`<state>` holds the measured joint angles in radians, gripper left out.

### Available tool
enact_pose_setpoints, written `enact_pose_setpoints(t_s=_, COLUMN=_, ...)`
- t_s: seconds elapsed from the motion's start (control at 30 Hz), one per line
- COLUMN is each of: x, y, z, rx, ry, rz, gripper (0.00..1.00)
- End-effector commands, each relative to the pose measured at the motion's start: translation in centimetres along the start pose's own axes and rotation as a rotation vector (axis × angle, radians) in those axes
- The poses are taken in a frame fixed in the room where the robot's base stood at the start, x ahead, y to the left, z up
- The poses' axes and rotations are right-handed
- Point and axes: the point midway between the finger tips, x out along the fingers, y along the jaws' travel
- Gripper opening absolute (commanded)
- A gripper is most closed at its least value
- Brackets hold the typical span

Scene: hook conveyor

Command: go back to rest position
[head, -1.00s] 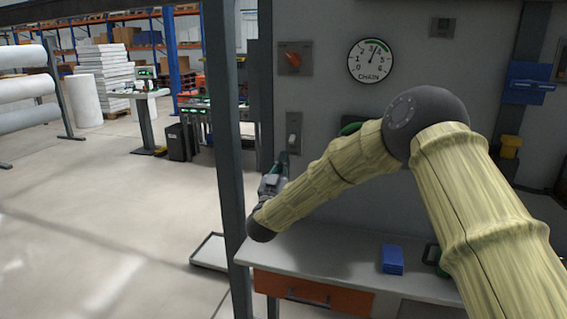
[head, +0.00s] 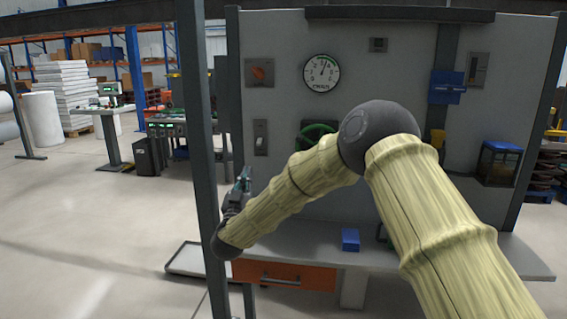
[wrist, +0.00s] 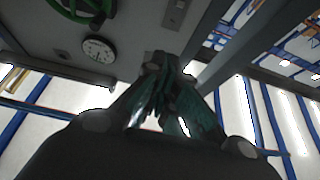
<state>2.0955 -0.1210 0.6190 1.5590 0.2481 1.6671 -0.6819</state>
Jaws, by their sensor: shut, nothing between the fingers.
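My gripper (head: 241,182) is at the left end of my arm in the head view, beside the grey post and a little above the bench's left end. In the wrist view its dark green fingers (wrist: 172,92) come together at the tips, shut with nothing between them. My arm is bent, with its elbow in front of the grey panel (head: 400,60). My gripper is apart from the switch (head: 260,137) on the panel.
A grey post (head: 198,150) stands close to my gripper's left. The bench (head: 330,252) has a blue box (head: 350,239) on it. The panel carries an orange knob (head: 259,72), a gauge (head: 321,73) and a green wheel (head: 312,131). Open floor (head: 80,220) lies left.

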Motion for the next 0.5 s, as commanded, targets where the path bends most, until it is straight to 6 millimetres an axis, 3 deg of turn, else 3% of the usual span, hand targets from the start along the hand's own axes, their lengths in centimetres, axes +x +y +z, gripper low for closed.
enact_pose_setpoints(t_s=0.27, x=-2.1, y=2.2, z=4.4, rx=-0.015, ry=-0.083, rz=-0.048, gripper=0.0)
enact_pose_setpoints(t_s=0.5, x=-5.3, y=3.5, z=9.2, rx=-0.023, ry=-0.187, rz=-0.115, gripper=0.0)
